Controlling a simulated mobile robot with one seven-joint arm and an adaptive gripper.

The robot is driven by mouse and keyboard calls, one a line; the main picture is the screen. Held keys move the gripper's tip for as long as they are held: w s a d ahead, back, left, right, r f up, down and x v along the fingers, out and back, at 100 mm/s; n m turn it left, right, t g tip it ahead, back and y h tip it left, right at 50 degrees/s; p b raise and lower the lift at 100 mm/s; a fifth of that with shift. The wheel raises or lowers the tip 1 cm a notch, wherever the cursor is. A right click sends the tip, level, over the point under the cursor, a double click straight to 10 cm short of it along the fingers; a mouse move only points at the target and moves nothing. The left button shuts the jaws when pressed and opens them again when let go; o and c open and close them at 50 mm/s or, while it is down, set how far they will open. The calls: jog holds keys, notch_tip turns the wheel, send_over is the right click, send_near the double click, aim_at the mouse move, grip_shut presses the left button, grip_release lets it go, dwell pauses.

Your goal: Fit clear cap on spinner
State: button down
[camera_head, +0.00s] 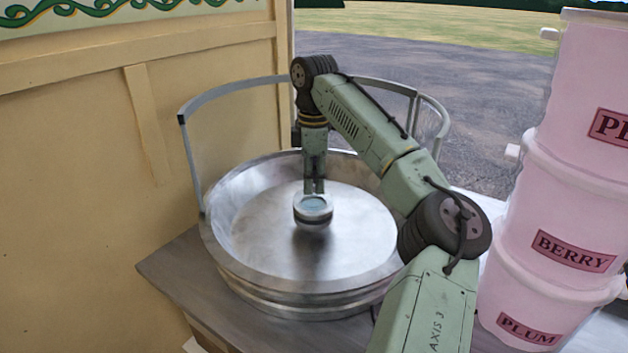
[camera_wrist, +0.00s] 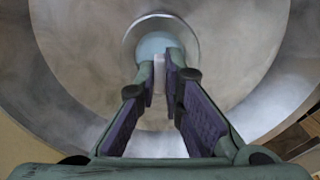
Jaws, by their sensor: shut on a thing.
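The spinner (camera_head: 313,219) is a small round metal head in the middle of a wide metal bowl (camera_head: 240,270). The clear cap (camera_head: 314,204) shows as a pale blue disc at the spinner's top. In the wrist view the cap (camera_wrist: 158,45) lies within the outline of the spinner's metal rim (camera_wrist: 190,37). My gripper (camera_head: 314,190) points straight down over the spinner. In the wrist view its fingers (camera_wrist: 163,80) are shut on a pale upright tab of the cap. I cannot tell whether the cap is seated or just above the spinner.
A curved clear guard with a metal rim (camera_head: 228,88) stands around the bowl's back. Stacked pink tubs (camera_head: 560,200) labelled BERRY and PLUM stand at the right. A cream wall (camera_head: 80,180) is close on the left. The bowl floor around the spinner is empty.

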aim_at(314, 185)
jog(key=shift+f, duration=0.35)
dwell(0.7)
jog(key=c, duration=1.6)
grip_release()
jog(key=shift+c, duration=0.2)
jog(key=shift+o, duration=0.6)
jog(key=o, duration=0.4)
jog(key=shift+o, duration=0.2)
jog(key=shift+r, duration=3)
jog(key=shift+s+f, duration=0.1)
